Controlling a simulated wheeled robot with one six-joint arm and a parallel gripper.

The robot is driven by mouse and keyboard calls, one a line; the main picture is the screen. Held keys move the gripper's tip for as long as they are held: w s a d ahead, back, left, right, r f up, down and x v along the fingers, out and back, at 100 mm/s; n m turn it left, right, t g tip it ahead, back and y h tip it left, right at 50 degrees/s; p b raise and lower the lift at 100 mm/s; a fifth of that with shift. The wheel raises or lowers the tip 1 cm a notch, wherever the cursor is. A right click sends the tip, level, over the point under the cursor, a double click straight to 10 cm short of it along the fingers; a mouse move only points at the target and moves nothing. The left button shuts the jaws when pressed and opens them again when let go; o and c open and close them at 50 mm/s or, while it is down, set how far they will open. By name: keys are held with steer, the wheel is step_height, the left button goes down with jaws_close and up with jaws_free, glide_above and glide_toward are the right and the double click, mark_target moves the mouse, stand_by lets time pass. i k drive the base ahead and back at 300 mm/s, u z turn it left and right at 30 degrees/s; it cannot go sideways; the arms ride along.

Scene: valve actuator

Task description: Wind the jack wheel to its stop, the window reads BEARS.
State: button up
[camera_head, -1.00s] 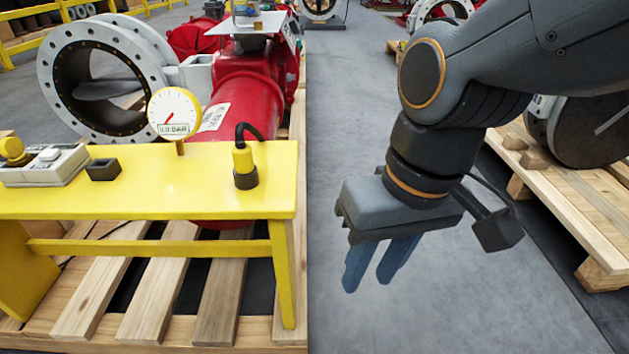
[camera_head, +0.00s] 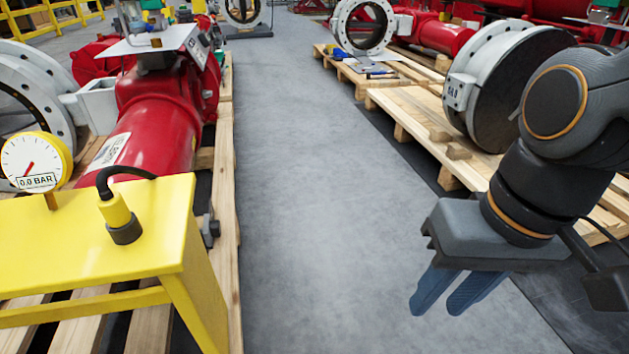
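A red valve actuator (camera_head: 155,115) lies on a pallet at the left, behind the yellow bench. I cannot make out a jack wheel or a window reading BEARS in this view. A round gauge (camera_head: 36,162) on the bench shows 0.0 BAR. My gripper (camera_head: 436,303) hangs at the right over the grey floor, pointing down, far from the actuator. Its two blue fingers are a little apart with nothing visible between them.
The yellow bench (camera_head: 85,240) fills the lower left, with a yellow plug and black cable (camera_head: 119,215) on it. A clear grey aisle (camera_head: 310,190) runs up the middle. Pallets (camera_head: 410,105) with flanged valves (camera_head: 490,85) line the right side.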

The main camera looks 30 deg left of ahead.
mark_target(215, 227)
steer(key=i, duration=0.9)
steer(key=u, duration=3.15)
